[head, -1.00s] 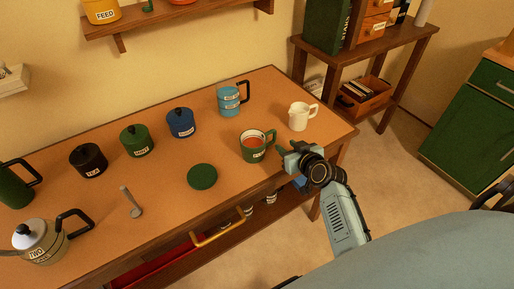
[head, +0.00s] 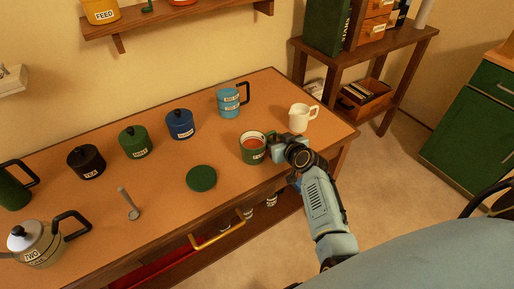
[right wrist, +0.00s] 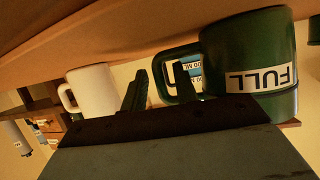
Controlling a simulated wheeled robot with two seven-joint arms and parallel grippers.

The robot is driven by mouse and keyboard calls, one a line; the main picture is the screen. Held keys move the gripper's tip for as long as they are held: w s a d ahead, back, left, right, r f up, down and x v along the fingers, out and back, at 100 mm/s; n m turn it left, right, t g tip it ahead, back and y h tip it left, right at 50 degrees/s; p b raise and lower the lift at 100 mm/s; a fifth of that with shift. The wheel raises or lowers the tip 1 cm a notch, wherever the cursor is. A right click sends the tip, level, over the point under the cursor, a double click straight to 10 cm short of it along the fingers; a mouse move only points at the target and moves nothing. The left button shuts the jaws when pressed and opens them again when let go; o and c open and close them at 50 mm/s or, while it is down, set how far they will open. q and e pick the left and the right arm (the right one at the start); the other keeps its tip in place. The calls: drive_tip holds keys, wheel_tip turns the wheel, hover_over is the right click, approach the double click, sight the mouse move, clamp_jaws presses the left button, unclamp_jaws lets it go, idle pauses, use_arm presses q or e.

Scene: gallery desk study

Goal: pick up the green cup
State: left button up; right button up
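The green cup (head: 247,151) stands upright near the right end of the desk, with reddish-brown liquid in it and its handle side toward my right gripper. In the right wrist view the cup (right wrist: 250,45) appears upside down, with a label reading FULL. My right gripper (head: 275,144) is at the cup's right side. In the right wrist view its two fingers (right wrist: 160,82) are apart, with the cup's handle between them and gaps showing. The head view hides the handle behind the gripper. My left gripper is not in view.
A green disc (head: 201,179) lies left of the cup. Blue, green and black canisters line the desk (head: 165,195). Front-middle desktop is mostly clear.

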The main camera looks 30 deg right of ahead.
clamp_jaws()
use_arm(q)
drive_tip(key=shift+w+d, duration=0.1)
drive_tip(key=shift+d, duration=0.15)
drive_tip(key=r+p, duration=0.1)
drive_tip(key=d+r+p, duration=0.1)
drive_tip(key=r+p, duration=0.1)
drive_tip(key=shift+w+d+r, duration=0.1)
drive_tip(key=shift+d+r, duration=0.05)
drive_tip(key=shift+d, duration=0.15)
use_arm(e)
wheel_tip(320, 180, up, 10)
drive_tip(key=shift+a+r, duration=0.1)
